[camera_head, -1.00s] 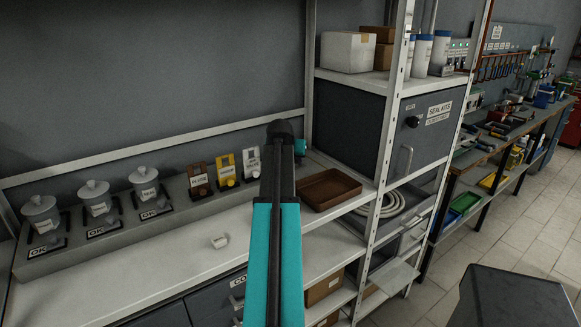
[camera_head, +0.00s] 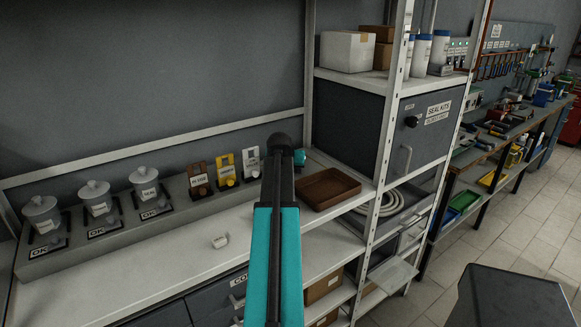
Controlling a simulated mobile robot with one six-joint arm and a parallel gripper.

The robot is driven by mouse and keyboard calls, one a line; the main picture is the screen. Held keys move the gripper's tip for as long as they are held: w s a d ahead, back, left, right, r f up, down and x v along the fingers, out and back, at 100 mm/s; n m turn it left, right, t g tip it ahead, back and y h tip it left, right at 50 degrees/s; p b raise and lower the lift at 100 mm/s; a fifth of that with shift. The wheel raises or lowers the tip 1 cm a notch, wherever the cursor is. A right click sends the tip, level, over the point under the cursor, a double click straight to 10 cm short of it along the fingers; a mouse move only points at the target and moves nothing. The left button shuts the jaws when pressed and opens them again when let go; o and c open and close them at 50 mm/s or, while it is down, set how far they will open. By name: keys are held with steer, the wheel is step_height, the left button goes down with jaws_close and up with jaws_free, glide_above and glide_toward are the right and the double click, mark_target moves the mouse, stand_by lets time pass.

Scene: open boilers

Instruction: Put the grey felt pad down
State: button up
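I cannot make out a grey felt pad in this view. My arm rises from the bottom middle and hides part of the bench behind it. My gripper is not in view; only my teal and black arm links show, with a small teal part just right of the top joint.
Three lidded pots (camera_head: 96,199) stand on a grey ledge at left, with brown, yellow and white labelled holders (camera_head: 224,171) beside them. An empty brown tray (camera_head: 328,189) sits right of my arm. A shelf upright (camera_head: 389,130) stands further right. The front left bench is clear.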

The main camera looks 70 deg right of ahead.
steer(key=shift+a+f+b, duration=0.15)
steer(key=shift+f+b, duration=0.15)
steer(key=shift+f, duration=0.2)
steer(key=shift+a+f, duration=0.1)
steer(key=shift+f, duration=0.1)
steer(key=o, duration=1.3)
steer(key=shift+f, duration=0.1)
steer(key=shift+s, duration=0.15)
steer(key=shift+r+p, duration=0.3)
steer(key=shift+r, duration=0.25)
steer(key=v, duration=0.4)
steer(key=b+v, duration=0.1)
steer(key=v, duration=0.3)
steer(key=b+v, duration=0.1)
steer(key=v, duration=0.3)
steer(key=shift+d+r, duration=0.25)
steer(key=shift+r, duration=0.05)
